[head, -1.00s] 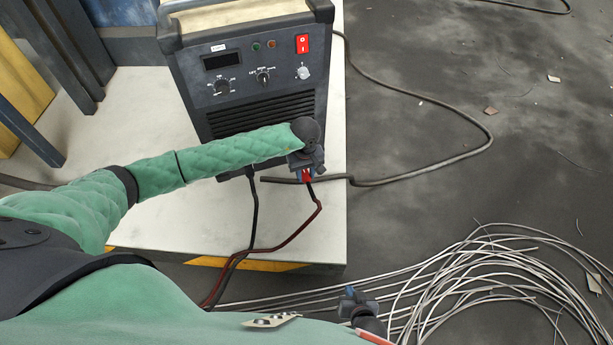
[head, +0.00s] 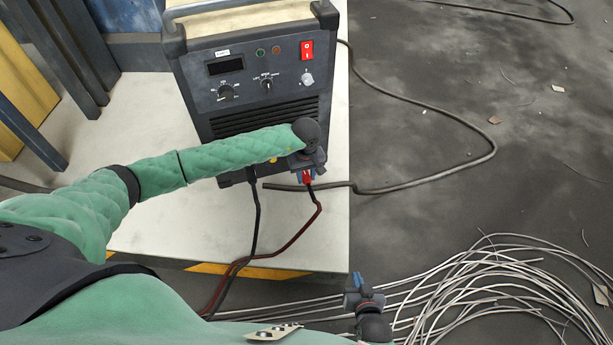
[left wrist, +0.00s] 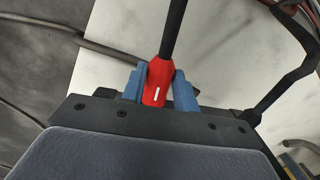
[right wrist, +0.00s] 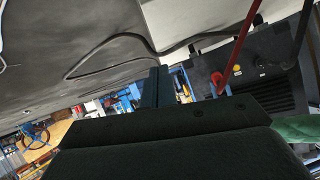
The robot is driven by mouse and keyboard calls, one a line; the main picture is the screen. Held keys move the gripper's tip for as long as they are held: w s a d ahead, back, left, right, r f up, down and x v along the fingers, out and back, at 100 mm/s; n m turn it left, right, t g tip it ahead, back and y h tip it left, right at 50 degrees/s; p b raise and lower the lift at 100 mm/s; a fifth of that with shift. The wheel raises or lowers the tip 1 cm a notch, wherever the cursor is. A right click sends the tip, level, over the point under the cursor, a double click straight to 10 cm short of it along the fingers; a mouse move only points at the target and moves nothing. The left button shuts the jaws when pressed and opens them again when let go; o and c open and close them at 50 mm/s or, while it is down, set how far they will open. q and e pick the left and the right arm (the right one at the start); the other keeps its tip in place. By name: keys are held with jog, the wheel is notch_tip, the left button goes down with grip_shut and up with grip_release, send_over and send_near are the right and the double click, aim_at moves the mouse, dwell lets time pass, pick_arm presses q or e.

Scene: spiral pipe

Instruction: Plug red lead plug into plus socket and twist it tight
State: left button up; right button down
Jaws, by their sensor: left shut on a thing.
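My left gripper (head: 306,164) is shut on the red lead plug (head: 307,177), at the lower front of the dark welding machine (head: 262,85). In the left wrist view the plug (left wrist: 157,85) sits between the blue fingers, its cable leaving away from the gripper. The plug's front end and the plus socket are hidden by my gripper and wrist, so I cannot tell whether it is seated. The red lead (head: 300,232) hangs down over the pale platform. My right gripper (head: 357,283) is empty, its fingers together, low and away from the machine.
A black lead (head: 255,215) hangs from the machine beside the red one. A thick grey cable (head: 420,182) runs across the platform (head: 160,215) onto the floor. A coil of pale wire (head: 480,285) lies near my right gripper. Open floor (head: 470,110) is at the right.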

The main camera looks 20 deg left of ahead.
pick_arm(q)
jog(key=shift+w+a, duration=0.15)
jog(key=shift+w, duration=0.1)
jog(key=shift+w+a+b, duration=0.35)
jog(key=shift+w+b, duration=0.05)
jog(key=shift+w, duration=0.2)
pick_arm(e)
jog(key=w+r+t, duration=0.3)
jog(key=w+r, duration=0.2)
jog(key=r, duration=0.5)
jog(key=shift+w+a+r+t+y, duration=0.3)
jog(key=shift+w+t+y, duration=0.05)
jog(key=shift+t+y, duration=0.05)
jog(key=shift+s+f, duration=0.1)
jog(key=shift+s+f, duration=0.25)
jog(key=shift+f, duration=0.15)
pick_arm(q)
jog(key=shift+a, duration=0.1)
pick_arm(e)
jog(key=shift+w, duration=0.1)
